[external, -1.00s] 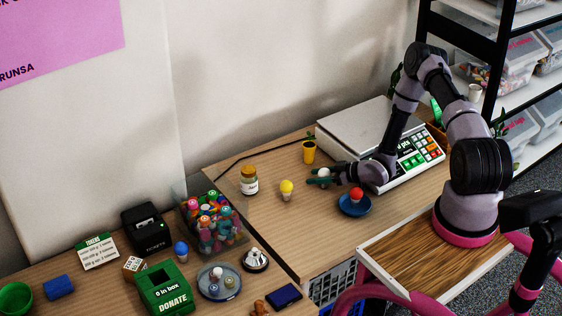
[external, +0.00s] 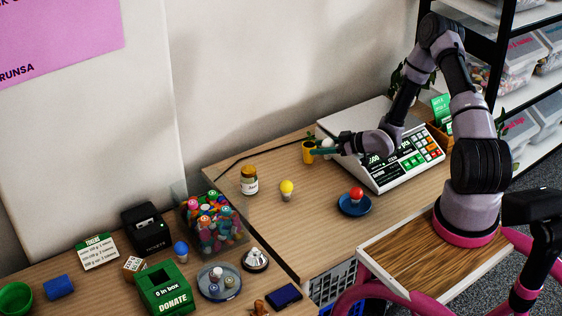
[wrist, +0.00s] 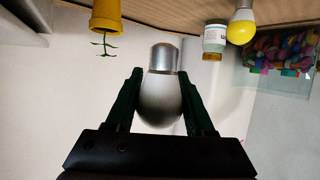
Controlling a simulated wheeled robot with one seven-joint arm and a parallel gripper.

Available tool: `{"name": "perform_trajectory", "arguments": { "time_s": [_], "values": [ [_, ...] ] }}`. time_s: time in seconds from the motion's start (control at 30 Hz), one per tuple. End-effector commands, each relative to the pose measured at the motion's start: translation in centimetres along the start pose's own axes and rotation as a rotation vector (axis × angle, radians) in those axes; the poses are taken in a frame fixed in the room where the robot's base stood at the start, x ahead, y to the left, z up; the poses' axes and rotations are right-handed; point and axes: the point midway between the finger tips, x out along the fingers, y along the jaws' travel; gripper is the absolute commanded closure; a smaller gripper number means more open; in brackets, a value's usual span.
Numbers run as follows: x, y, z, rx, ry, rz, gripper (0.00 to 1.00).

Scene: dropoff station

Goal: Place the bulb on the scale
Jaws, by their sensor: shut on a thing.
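My gripper (external: 326,150) is shut on a white bulb with a silver base. The bulb (wrist: 160,95) sits between the two dark green fingers in the wrist view. In the external view the bulb (external: 327,143) is small and partly hidden by the fingers. It is held up in the air at the left front side of the scale (external: 358,119), near the yellow pot. The scale has a flat grey plate and a front panel with coloured keys; my arm covers part of it.
A yellow bulb (external: 286,190), a jar (external: 249,180) and a red bulb (external: 356,194) on a blue dish (external: 345,207) stand on the table. A yellow pot (external: 308,153) with a plant is close to my gripper. A bin of colourful items (external: 213,225) is at left.

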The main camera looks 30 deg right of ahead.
Motion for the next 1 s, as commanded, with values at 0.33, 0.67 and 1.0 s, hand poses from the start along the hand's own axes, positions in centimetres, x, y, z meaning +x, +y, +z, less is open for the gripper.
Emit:
{"name": "perform_trajectory", "arguments": {
  "time_s": [0.33, 0.67, 1.0],
  "values": [
    [-4.7, 15.0, -5.0, 0.066, 0.002, 0.176, 0.82],
    [-8.6, 22.4, -7.4, 0.108, 0.000, 0.274, 0.82],
    [-6.7, 22.7, -2.5, 0.112, -0.001, 0.278, 0.82]
  ]
}}
